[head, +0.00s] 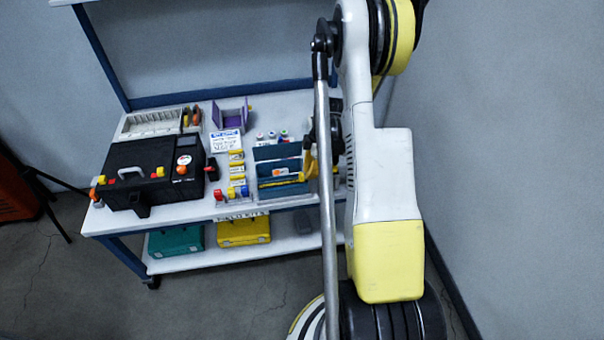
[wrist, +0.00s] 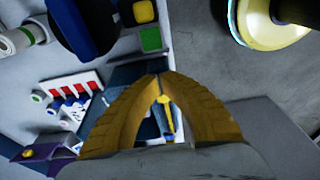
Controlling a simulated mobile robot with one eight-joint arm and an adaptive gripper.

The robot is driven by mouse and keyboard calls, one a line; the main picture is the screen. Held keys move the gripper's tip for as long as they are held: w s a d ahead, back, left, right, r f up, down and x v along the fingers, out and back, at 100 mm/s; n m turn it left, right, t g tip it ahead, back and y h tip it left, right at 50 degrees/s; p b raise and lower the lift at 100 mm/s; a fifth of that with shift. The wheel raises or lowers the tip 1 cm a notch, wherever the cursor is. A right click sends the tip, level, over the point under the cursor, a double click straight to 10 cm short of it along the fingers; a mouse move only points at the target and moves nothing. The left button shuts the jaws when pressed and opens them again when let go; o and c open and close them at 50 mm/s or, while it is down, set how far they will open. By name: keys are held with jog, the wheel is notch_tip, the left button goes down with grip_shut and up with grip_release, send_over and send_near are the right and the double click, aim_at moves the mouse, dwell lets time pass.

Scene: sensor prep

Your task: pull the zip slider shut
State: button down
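The blue panelled holder (head: 268,153) stands at the right end of the workbench in the head view. In the wrist view, dark blue material (wrist: 124,76) lies beyond my gripper. A thin yellow piece (wrist: 168,116) shows through the gap between my fingers. It may be the zip slider's pull, but I cannot be sure. My gripper (wrist: 161,77) has curved yellow fingers whose tips come together over the blue material, with nothing clearly seen between them. In the head view my gripper (head: 309,161) is at the holder's right side, partly hidden by my arm.
A black case (head: 150,172) stands at the left of the white bench (head: 225,203). A purple holder (head: 232,113), white rack (head: 150,123), yellow blocks (head: 237,171) and small bottles (head: 272,136) stand nearby. Green (head: 176,240) and yellow (head: 243,231) cases lie on the lower shelf.

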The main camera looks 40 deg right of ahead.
aim_at(271, 185)
dwell(0.4)
jog(key=shift+w+a, duration=1.15)
jog(key=shift+a, duration=0.7)
jog(key=shift+w+a, duration=1.1)
jog(key=shift+a, duration=0.75)
jog(key=shift+w+a, duration=1.15)
jog(key=shift+a, duration=0.7)
jog(key=shift+d, duration=0.15)
jog(key=shift+s+d, duration=0.25)
jog(key=a+p+v, duration=0.1)
jog(key=p+v, duration=0.3)
jog(key=v, duration=0.3)
jog(key=shift+w, duration=0.4)
jog(key=shift+a, duration=0.1)
